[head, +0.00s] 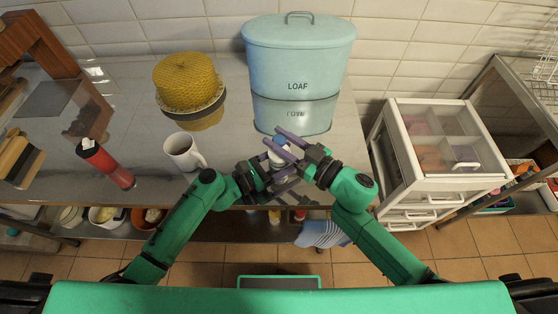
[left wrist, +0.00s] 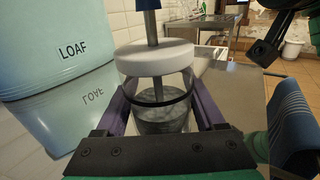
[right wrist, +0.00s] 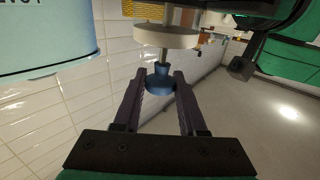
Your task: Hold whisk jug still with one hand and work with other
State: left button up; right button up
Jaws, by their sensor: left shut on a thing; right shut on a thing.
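The whisk jug (head: 277,158) stands at the counter's front edge between my two grippers and is mostly hidden by them in the head view. In the left wrist view it is a clear jar (left wrist: 160,122) with a dark band, a white lid (left wrist: 155,58) and a metal rod rising from the lid. My left gripper (left wrist: 160,104) is shut around the jar, one finger on each side. A blue knob (right wrist: 160,84) tops the rod. My right gripper (right wrist: 162,78) is shut on this knob, above the lid. My right gripper (head: 285,140) sits above the left one (head: 276,170).
A pale blue LOAF bin (head: 298,60) stands close behind the jug. A white mug (head: 183,152), a yellow domed dish (head: 188,82) and a red cylinder (head: 105,164) stand to the left. A white drawer unit (head: 405,150) is at the right.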

jog(key=shift+w+r, duration=0.1)
jog(key=shift+r, duration=1.65)
jog(key=shift+d+f, duration=0.1)
jog(key=shift+f, duration=1.9)
jog(key=shift+r, duration=2)
jog(key=shift+f, duration=1.95)
jog(key=o, duration=1.1)
jog(key=shift+c, duration=0.2)
